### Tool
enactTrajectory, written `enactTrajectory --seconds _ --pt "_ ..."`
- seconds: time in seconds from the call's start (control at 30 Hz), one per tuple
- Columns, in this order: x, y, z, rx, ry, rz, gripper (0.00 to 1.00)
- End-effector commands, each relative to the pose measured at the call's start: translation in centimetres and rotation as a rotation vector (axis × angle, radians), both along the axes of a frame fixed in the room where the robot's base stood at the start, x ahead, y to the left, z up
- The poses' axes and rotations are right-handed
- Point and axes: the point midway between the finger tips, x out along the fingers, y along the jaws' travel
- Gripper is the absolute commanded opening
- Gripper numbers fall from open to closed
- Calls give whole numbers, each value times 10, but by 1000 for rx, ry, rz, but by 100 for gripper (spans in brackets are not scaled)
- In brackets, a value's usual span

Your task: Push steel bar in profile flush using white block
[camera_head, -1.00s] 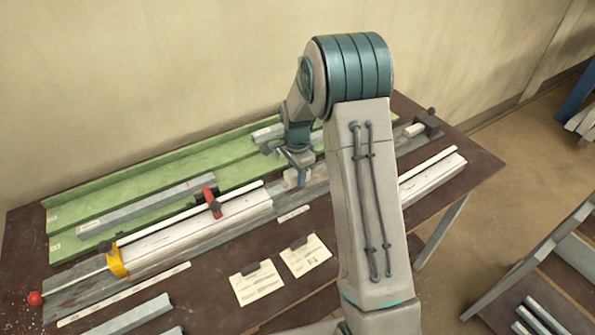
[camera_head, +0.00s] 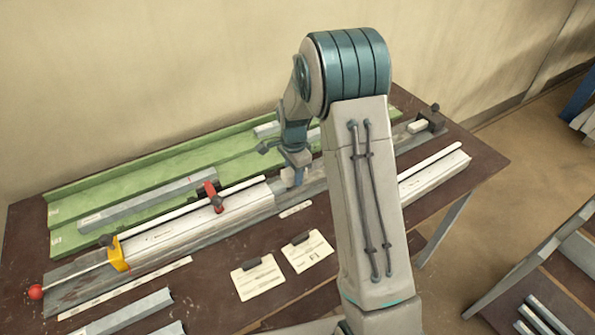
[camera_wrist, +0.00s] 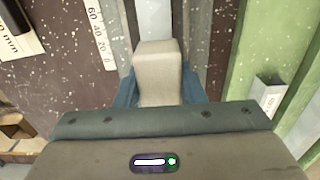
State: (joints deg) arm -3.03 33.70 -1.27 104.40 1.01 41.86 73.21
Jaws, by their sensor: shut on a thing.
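My gripper (camera_wrist: 158,88) is shut on the white block (camera_wrist: 158,70), a pale block with one blue finger on each side. In the head view my gripper (camera_head: 292,178) is low over the bench, at the right end of the white profile (camera_head: 180,232), and the block is mostly hidden. In the wrist view a light steel bar (camera_wrist: 155,18) lies straight beyond the block, in line with it. The block's far end meets or nearly meets the bar; I cannot tell if they touch. How far the bar stands out of the profile is unclear.
A yellow clamp (camera_head: 118,254) and a red clamp (camera_head: 213,195) sit on the profile. A green channel (camera_head: 70,195) with grey bars runs behind it. A dark end stop (camera_head: 432,118) stands at the back right. Two paper cards (camera_head: 258,278) lie in front.

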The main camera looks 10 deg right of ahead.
Motion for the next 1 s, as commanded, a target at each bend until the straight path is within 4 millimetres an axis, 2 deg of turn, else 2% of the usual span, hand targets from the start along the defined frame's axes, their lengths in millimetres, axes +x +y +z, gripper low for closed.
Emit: enactTrajectory --seconds 1.0 --pt "-13 40 0 1 0 2 10"
